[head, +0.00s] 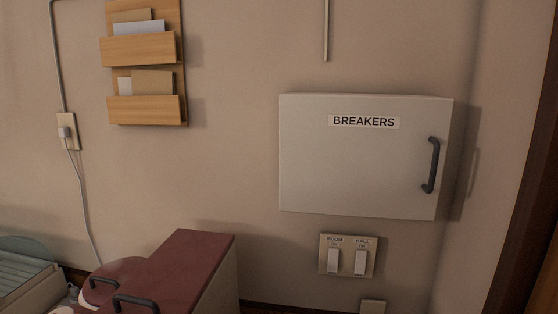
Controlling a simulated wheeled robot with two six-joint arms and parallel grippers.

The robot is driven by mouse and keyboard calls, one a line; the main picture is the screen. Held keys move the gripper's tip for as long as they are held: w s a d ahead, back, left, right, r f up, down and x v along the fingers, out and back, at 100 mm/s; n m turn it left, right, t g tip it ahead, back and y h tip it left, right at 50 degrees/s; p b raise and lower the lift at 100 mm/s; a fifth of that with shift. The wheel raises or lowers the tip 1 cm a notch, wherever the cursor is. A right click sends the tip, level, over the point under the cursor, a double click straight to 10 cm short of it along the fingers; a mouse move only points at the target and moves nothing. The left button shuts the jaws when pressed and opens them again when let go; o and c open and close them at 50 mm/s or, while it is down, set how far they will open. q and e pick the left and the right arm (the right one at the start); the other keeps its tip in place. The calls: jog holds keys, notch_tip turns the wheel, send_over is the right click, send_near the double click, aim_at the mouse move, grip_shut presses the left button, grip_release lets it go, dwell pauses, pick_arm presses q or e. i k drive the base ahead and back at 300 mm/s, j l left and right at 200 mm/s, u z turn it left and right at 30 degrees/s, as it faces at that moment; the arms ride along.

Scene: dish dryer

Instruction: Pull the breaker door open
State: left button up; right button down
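The breaker door (350,165) is a pale grey panel labelled "BREAKERS" on the front of a wall box at the right of the head view. It looks closed. A dark curved handle (432,165) stands upright near its right edge. Nothing touches the door or the handle. Neither of my grippers shows in the head view.
A switch plate (347,256) with two switches sits below the box. A dark red-topped cabinet (185,265) with dark handles stands at lower left. A wooden letter rack (146,62) hangs at upper left. A dark wooden edge (530,190) borders the right.

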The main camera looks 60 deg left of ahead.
aim_at(369, 156)
jog(key=j+u, duration=0.1)
jog(key=u, duration=0.9)
jog(key=j+u, duration=0.15)
jog(key=u, duration=0.35)
jog(key=i+j+u, duration=0.1)
jog(key=j+z, duration=0.25)
jog(key=z, duration=0.15)
jog(key=i, duration=0.05)
